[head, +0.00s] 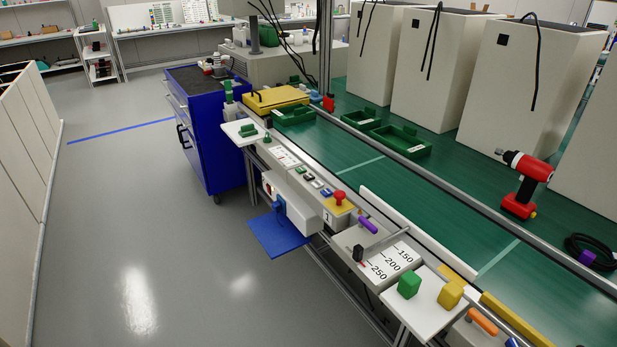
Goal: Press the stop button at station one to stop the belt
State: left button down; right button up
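A red mushroom-shaped button (339,197) stands on a yellow base (338,207) on the control strip along the near side of the green belt (400,200). A white panel under it bears a mark that looks like a 1 (328,217). Several small buttons (311,182) in blue, green and other colours sit in a row just to its left. A single frame does not show whether the belt is running. Neither of my grippers is in view.
A purple handle (368,225) and a black knob (358,253) are close right of the red button. A white shelf (420,318) with green and yellow blocks juts out in front. A blue cart (207,130) stands left. The grey floor (150,230) is open.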

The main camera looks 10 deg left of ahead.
aim_at(308, 176)
jog(key=i+j+z, duration=0.25)
jog(key=i+j, duration=0.55)
jog(key=i+j+z, duration=0.2)
jog(key=i+j, duration=0.7)
jog(key=j, duration=0.1)
